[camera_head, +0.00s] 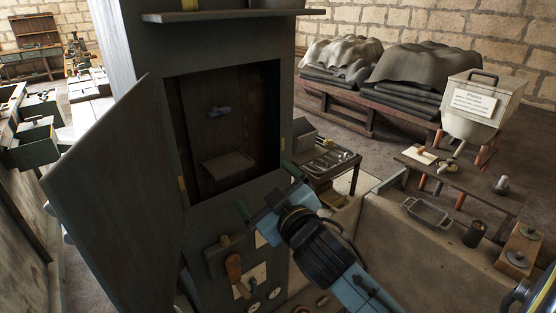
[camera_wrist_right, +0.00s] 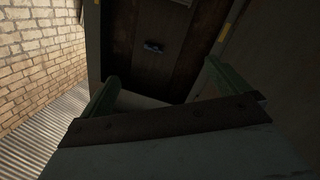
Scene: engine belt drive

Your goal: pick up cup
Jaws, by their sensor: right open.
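A small dark cup-like vessel (camera_head: 474,234) stands at the right in the head view, beside a shallow grey metal pan. It is far to the right of my right gripper and does not show in the right wrist view. My right gripper (camera_head: 266,191) is open and empty in front of the lower part of an open dark cabinet (camera_head: 172,136). In the wrist view its two green fingers stand wide apart (camera_wrist_right: 162,88), with the cabinet's opening beyond them. My left gripper is not in view.
Inside the cabinet are a small blue-grey fitting (camera_head: 219,112) and a small shelf (camera_head: 229,163). Its door (camera_head: 110,190) stands open to the left. A white hopper (camera_head: 484,105) and a low bench (camera_head: 465,180) are at the right. A small tool table (camera_head: 330,160) stands behind the gripper.

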